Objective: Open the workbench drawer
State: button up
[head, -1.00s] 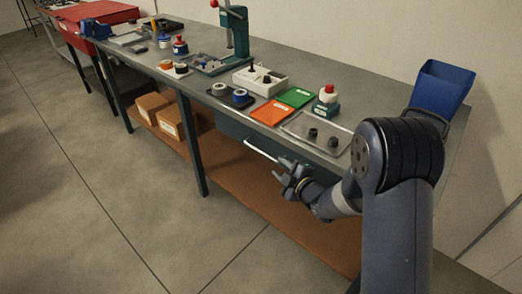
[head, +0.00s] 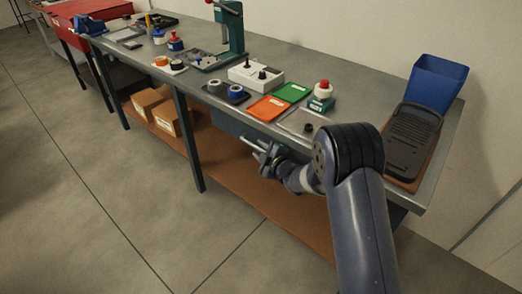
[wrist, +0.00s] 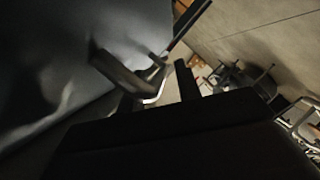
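The workbench (head: 345,93) has a dark teal drawer (head: 229,123) under its top, partly hidden by my arm. The drawer front looks closed, close under the bench edge. Its pale bar handle (head: 249,142) shows just left of my gripper (head: 266,157). My gripper is at the handle's right part, in front of the drawer. In the wrist view, the fingers (wrist: 157,84) stand apart with a gap, and a bright piece of metal shows between them. Whether they touch the handle is unclear. The dark drawer front (wrist: 70,60) fills the left there.
Coloured trays (head: 267,108), a grey box (head: 257,76) and a press (head: 229,27) stand on the bench. A blue bin (head: 437,80) is at the right end. Cardboard boxes (head: 164,118) lie on the lower shelf (head: 235,188). The floor in front is clear.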

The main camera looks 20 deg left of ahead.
jog(key=shift+c, duration=0.4)
grip_shut()
